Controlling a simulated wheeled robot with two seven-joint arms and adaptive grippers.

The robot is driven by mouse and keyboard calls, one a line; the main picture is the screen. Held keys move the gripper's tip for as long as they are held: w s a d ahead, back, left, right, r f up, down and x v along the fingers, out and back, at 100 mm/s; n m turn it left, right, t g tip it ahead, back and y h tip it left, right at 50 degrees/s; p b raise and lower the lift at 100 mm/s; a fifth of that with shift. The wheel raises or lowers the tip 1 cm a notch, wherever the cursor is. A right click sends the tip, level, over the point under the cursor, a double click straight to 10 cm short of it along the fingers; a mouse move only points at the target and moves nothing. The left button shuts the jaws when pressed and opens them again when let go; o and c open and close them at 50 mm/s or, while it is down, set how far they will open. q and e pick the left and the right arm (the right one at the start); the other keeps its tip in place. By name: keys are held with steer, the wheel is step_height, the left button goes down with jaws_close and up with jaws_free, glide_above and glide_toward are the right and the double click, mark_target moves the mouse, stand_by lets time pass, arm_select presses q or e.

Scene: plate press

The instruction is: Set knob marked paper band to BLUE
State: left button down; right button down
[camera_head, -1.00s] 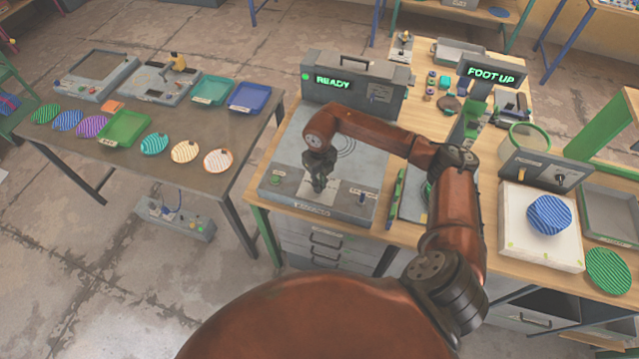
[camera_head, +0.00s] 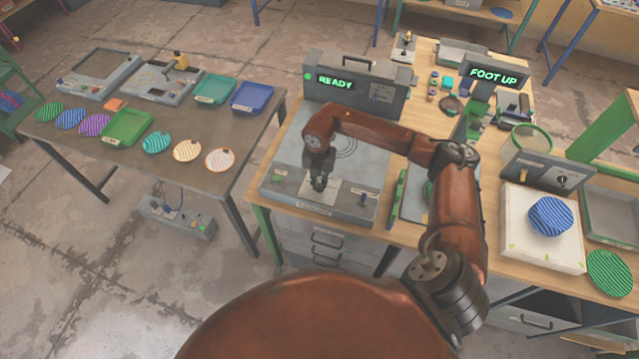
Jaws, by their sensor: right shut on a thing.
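My right gripper (camera_head: 319,186) points down onto the top of the grey press base (camera_head: 285,200). It is shut on a small knob at the front middle of that base. The fingers hide most of the knob, and its label and pointer cannot be read. A green button (camera_head: 279,179) is to the left of the gripper on the base, and a small dark-blue control (camera_head: 362,198) is to the right. The press display (camera_head: 335,82) behind reads READY. My left gripper is not in view.
The left table holds striped plates, a green tray (camera_head: 127,127) and a blue tray (camera_head: 252,97). At right, a blue striped plate (camera_head: 551,216) lies on a white block (camera_head: 520,245). A sign (camera_head: 494,75) reads FOOT UP. Green-edged parts (camera_head: 398,195) stand close to the right of the base.

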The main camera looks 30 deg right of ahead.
mark_target(319, 187)
steer(key=shift+m, duration=0.6)
steer(key=shift+a, duration=0.1)
steer(key=c, duration=2)
jaws_free()
step_height(319, 187, up, 12)
steer(key=shift+r, duration=0.1)
